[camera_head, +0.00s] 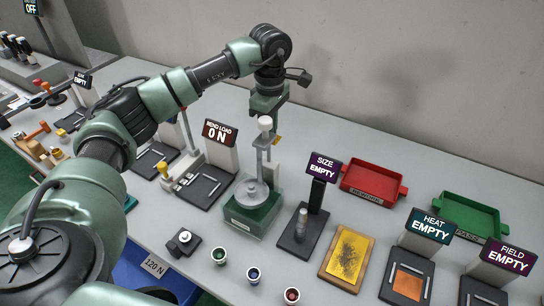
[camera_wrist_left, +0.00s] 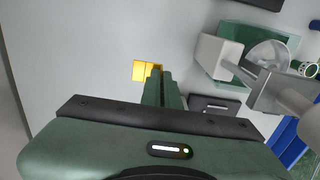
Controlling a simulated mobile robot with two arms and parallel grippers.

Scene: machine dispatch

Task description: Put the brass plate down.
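The brass plate (camera_wrist_left: 146,71) is a small yellow piece at the fingertips of my left gripper (camera_wrist_left: 160,78) in the left wrist view. The fingers look shut on it. The plate is held up, apart from the table as far as I can tell. My right gripper is in neither view.
Signs read EMPTY at size (camera_head: 323,168), heat (camera_head: 429,226) and field (camera_head: 508,257). A red tray (camera_head: 373,183) and a green tray (camera_head: 468,215) stand behind. A gold scratched board (camera_head: 346,256) and small cups lie in front.

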